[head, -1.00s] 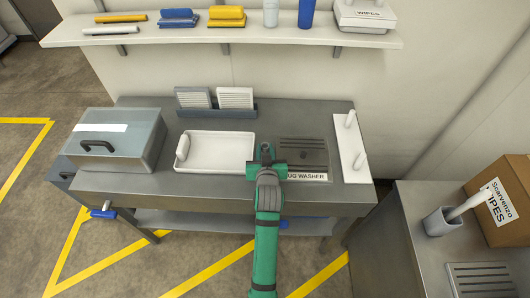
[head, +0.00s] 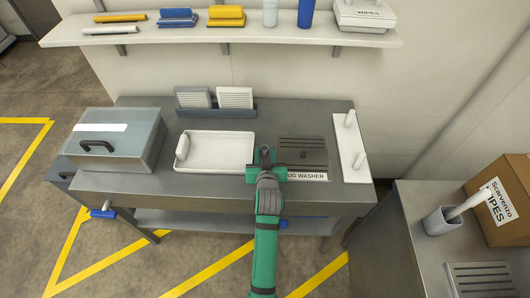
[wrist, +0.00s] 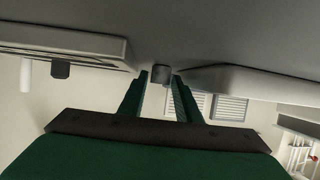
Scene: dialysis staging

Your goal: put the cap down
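A small dark grey cap (wrist: 160,74) shows between the fingertips in the wrist view, with a thin gap to either finger. It appears to stand on the grey table (head: 225,184), between the white tray and the washer panel. In the head view the cap (head: 265,151) is tiny and partly hidden by my gripper. My gripper (wrist: 160,86) reaches in low from the front, its two green fingers apart on both sides of the cap. My gripper (head: 265,160) also shows in the head view.
A white tray (head: 225,163) lies left of my gripper, close by. The labelled washer panel (head: 290,147) is at its right, then a white board (head: 342,140) with pegs. A rack (head: 215,112) stands behind. A grey lidded box (head: 143,148) stands at the left.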

